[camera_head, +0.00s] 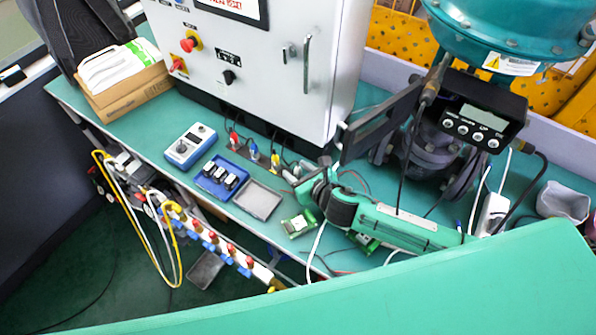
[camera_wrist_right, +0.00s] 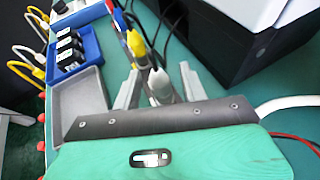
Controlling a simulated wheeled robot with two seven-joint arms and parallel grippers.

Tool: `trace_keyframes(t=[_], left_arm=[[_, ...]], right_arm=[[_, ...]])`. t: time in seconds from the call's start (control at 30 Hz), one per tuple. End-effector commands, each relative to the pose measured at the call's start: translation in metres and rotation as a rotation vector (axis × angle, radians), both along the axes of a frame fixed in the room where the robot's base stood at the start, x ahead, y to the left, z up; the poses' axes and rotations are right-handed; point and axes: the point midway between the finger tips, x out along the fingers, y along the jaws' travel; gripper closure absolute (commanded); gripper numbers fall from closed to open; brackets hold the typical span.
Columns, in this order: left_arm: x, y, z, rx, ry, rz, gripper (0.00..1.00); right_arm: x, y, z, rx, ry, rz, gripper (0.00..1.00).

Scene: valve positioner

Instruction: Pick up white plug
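The white plug (camera_wrist_right: 160,88) hangs on a dark cable near the middle of the right wrist view. My right gripper (camera_wrist_right: 159,70) is open, with one grey finger to the left of the plug and the other to its right. Gaps show between the fingers and the plug, and I see no clear contact. In the head view my right gripper (camera_head: 298,177) is at the table below the grey cabinet, and its wrist largely hides the plug. My left gripper is not in view.
Yellow (camera_wrist_right: 137,45), blue and red plugs stand in a row beside the white one. A grey tray (camera_head: 257,200) and a blue box (camera_head: 219,180) are close by. The grey cabinet (camera_head: 262,62) stands behind, and a green board (camera_head: 298,223) lies near the front.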

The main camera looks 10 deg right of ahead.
Motion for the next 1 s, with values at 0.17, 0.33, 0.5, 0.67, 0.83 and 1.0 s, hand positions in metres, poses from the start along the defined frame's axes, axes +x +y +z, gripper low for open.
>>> trace_keyframes(t=[0.17, 0.33, 0.5, 0.67, 0.83, 1.0], left_arm=[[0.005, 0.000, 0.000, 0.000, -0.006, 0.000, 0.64], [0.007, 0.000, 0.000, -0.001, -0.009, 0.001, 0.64], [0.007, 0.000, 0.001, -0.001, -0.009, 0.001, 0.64], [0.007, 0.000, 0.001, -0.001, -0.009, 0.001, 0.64], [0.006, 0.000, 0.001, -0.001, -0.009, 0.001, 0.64], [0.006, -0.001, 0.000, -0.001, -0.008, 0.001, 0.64]], right_arm=[[0.000, 0.000, 0.000, 0.000, 0.000, 0.000, 0.93], [0.000, 0.000, 0.000, 0.000, 0.000, 0.000, 1.00], [0.000, 0.000, 0.003, 0.000, -0.001, 0.000, 1.00], [0.001, 0.000, 0.025, 0.001, -0.006, 0.001, 1.00], [0.001, 0.000, 0.060, 0.001, -0.006, 0.001, 1.00], [0.000, 0.000, 0.087, 0.001, -0.004, 0.000, 1.00]])
